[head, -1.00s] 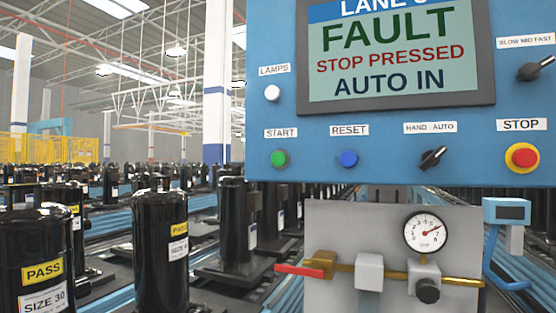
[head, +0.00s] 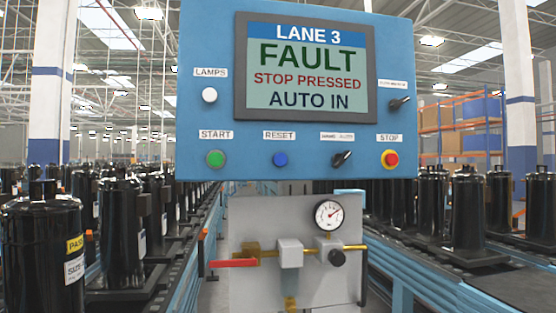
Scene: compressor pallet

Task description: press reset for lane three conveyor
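The blue lane three control panel (head: 200,110) stands ahead in the head view. Its screen (head: 305,75) reads LANE 3, FAULT, STOP PRESSED, AUTO IN. The blue RESET button (head: 280,159) is on the lower row, under its label. The green START button (head: 215,158) is to its left. The HAND/AUTO selector (head: 341,159) is to its right, with its label too small to read clearly now. The red STOP button (head: 390,159) on a yellow base is at the far right. My gripper is not in view.
Below the panel a grey plate (head: 255,215) carries a gauge (head: 329,215), brass piping and a red lever (head: 233,263). Black compressors (head: 122,230) stand on conveyors at left, and more compressors (head: 432,205) at right. Orange racking (head: 440,130) is behind at right.

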